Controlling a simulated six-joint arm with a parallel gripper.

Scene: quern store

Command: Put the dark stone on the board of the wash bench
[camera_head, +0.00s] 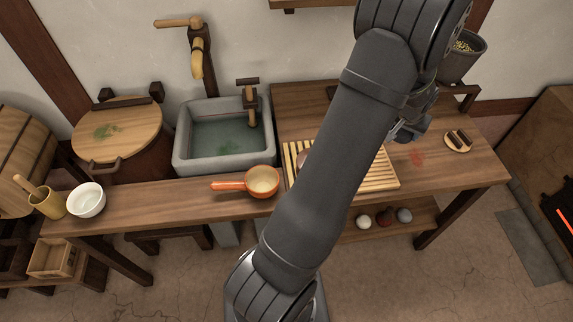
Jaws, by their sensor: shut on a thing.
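The slatted wooden board (376,178) lies on the wash bench (455,177), partly hidden behind my arm. A small reddish-brown rounded thing (301,158) shows on its left part, mostly covered by the arm. My gripper (411,131) is partly visible over the bench, behind and to the right of the board. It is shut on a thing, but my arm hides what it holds. I cannot pick out the dark stone with certainty. A pale ball (363,221), a dark red ball (384,218) and a grey ball (404,215) sit on the shelf below.
An orange-handled pan (262,182) stands left of the board, near the front edge. A stone sink (222,158) with taps is behind it. A small round plate with dark pieces (458,141) lies at the right.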

